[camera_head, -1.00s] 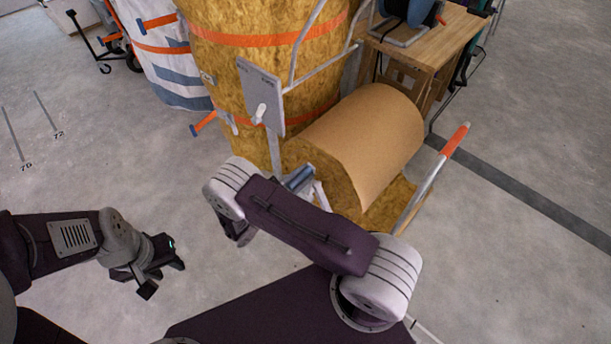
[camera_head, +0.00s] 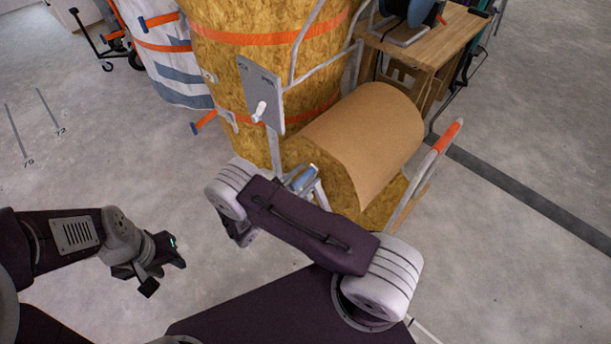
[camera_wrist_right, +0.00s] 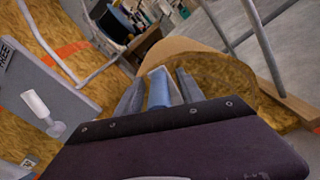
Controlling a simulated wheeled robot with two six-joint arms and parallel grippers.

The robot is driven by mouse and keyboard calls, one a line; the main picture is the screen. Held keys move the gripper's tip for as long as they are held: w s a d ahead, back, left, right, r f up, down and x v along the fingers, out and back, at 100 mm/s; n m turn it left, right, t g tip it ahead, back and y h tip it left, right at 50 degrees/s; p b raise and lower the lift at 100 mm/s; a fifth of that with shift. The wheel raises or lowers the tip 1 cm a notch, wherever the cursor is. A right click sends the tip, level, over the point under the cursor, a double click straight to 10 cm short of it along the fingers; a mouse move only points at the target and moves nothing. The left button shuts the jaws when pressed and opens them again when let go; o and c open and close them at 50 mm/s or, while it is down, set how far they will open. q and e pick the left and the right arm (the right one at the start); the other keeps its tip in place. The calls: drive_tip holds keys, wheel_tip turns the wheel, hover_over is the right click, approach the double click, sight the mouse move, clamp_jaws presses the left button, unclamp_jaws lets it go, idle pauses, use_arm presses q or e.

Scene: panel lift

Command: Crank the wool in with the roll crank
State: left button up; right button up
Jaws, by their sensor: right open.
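The wool roll (camera_head: 365,140), wrapped in brown paper with yellow wool at its end, lies beside the tall wool bale. A blue cylindrical handle (camera_wrist_right: 158,90), apparently the roll crank's grip, shows in the right wrist view; it also shows in the head view (camera_head: 305,178). My right gripper (camera_wrist_right: 159,84) is open, with one finger on each side of the blue handle; I cannot tell if they touch it. My arm hides the rest of the crank. My left gripper (camera_head: 165,274) is open and empty over the floor at the left.
A grey plate (camera_head: 260,90) with a white lever (camera_head: 260,110) stands left of the roll. A rail with an orange grip (camera_head: 448,135) rises at its right. The bale (camera_head: 240,65) and a wooden table (camera_head: 440,40) stand behind.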

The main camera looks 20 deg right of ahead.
drive_tip(key=shift+a+r, duration=0.1)
drive_tip(key=shift+a, duration=0.15)
drive_tip(key=p+v, duration=0.2)
drive_tip(key=v, duration=0.6)
drive_tip(key=shift+s+a, duration=0.2)
drive_tip(key=shift+a, duration=0.05)
